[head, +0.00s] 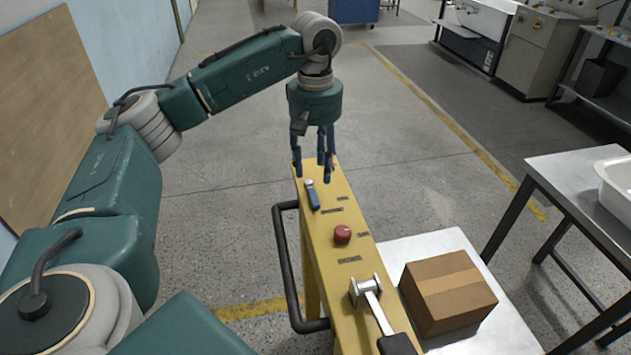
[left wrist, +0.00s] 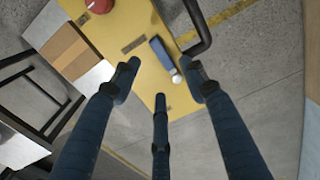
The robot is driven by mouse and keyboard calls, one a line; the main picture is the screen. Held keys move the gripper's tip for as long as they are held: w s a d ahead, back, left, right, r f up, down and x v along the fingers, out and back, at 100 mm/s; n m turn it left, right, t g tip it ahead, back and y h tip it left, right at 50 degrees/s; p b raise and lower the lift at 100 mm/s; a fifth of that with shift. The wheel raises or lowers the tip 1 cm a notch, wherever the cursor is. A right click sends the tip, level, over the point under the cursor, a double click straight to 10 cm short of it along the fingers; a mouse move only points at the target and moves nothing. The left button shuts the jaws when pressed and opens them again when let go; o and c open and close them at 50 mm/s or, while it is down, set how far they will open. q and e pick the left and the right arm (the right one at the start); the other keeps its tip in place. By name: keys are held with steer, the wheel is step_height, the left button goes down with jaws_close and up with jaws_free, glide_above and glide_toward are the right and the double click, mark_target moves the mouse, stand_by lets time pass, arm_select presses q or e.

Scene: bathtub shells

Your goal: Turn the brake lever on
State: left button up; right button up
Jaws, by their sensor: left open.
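A yellow control panel (head: 330,228) carries a small blue lever (head: 314,199) with a pale metal end near its far end. A larger silver lever (head: 368,293) with a black grip sits at its near end. The labels are too small to read, so I cannot tell which is marked as the brake. My left gripper (head: 313,168) points down above the far end of the panel, close to the blue lever. In the left wrist view its fingers (left wrist: 161,82) are spread and empty, with the blue lever (left wrist: 161,51) between and beyond them. My right gripper is out of view.
A red knob (head: 342,234) sits between the two levers. A black tube handle (head: 283,265) runs along the panel's left side. A cardboard box (head: 447,291) rests on a pale platform to the right. A metal table (head: 560,180) with a white basin stands further right.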

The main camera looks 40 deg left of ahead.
arm_select(q)
step_height(320, 180, up, 4)
steer(key=shift+r, duration=0.1)
steer(key=shift+a, duration=0.1)
stand_by(0.6)
